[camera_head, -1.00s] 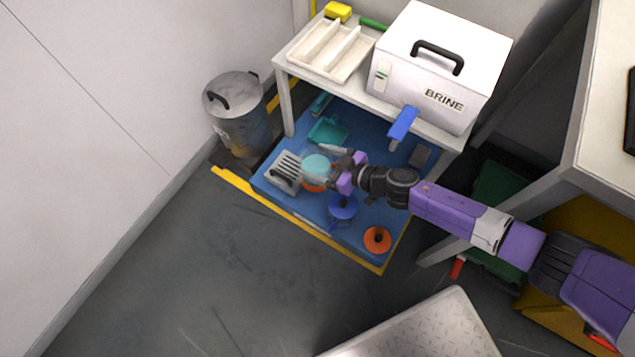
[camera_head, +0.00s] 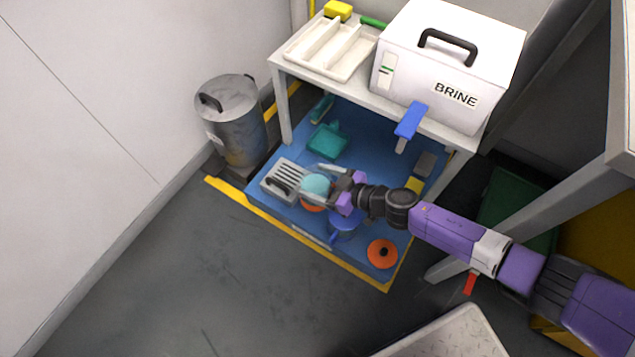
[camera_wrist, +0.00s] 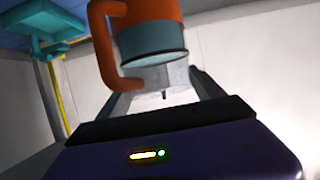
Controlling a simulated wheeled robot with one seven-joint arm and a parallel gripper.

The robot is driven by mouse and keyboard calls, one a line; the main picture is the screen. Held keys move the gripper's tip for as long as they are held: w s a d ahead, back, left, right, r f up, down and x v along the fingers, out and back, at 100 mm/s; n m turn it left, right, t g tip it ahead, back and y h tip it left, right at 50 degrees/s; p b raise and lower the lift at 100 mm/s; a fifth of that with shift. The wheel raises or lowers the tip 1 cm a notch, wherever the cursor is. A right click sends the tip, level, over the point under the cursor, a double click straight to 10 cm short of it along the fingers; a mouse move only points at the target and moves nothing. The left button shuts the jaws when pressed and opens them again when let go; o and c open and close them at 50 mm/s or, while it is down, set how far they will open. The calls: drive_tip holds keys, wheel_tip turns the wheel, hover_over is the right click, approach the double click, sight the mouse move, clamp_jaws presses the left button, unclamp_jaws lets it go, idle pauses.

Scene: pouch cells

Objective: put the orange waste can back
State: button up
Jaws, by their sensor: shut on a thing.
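The orange waste can (camera_head: 312,207) has a teal top (camera_head: 315,184) and stays roughly upright over the blue mat (camera_head: 262,204) under the bench. My gripper (camera_head: 330,194) reaches in from the right and is shut on it. In the wrist view the can's orange body and side handle (camera_wrist: 103,50) show between the two fingers (camera_wrist: 163,92), with its teal band (camera_wrist: 152,40) toward me. Whether its base touches the mat is hidden.
A grey slotted box (camera_head: 283,180) stands close left of the can, and a blue handled can (camera_head: 345,224) is close right. An orange disc (camera_head: 382,254) lies near the mat's front corner. A teal dustpan (camera_head: 327,141) lies behind. The white bench (camera_head: 290,66) overhangs.

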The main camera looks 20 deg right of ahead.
drive_tip(key=shift+f+b, duration=0.35)
drive_tip(key=shift+f, duration=0.1)
drive_tip(key=o, duration=2.1)
drive_tip(key=shift+r, duration=0.3)
drive_tip(key=p+v, duration=0.4)
drive_tip(key=v, duration=0.3)
drive_tip(key=shift+s+r, duration=0.2)
drive_tip(key=shift+r, duration=0.1)
